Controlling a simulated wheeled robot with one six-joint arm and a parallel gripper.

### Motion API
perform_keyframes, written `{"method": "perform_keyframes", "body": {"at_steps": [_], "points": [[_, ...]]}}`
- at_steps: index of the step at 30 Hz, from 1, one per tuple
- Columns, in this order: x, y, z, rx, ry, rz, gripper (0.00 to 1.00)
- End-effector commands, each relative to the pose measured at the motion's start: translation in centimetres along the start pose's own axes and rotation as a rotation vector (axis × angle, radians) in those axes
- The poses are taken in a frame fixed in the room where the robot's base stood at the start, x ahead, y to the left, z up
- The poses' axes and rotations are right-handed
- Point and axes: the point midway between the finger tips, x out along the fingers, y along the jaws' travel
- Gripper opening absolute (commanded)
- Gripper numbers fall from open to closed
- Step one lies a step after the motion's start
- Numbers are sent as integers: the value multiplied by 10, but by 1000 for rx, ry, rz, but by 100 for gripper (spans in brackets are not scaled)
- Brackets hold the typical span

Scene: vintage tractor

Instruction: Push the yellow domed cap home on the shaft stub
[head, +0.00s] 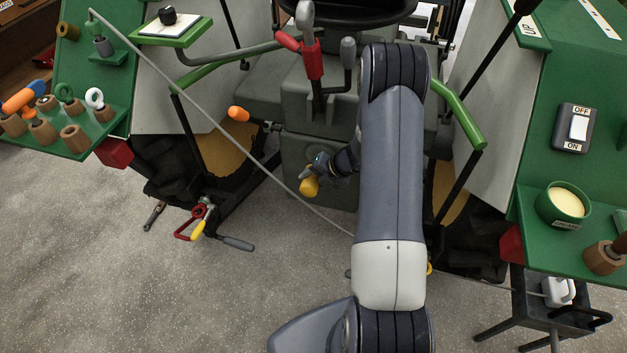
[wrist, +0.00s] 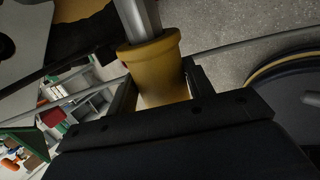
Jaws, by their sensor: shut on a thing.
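The yellow domed cap (head: 310,187) shows in the head view in front of the tractor's grey rear housing, at the end of my arm. My gripper (head: 318,174) is shut on it. In the wrist view, the cap (wrist: 158,62) sits between the two dark fingers of my gripper (wrist: 160,84), its rimmed end facing the top of the picture. A grey metal shaft stub (wrist: 138,18) meets that rim and appears to enter it. How deep it sits in the cap is hidden. The stub cannot be made out in the head view.
A thin grey rod (head: 215,125) runs diagonally past the cap. An orange-ended lever (head: 238,114) stands to its upper left. Green shelves with wooden-handled pieces (head: 75,138) flank the left, and a green panel with a switch (head: 578,128) the right.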

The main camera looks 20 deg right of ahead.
Motion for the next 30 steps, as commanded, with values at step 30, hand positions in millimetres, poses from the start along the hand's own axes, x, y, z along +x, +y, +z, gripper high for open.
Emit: {"method": "perform_keyframes", "body": {"at_steps": [30], "points": [[1, 0, 26, 0, 0, 0, 10]]}}
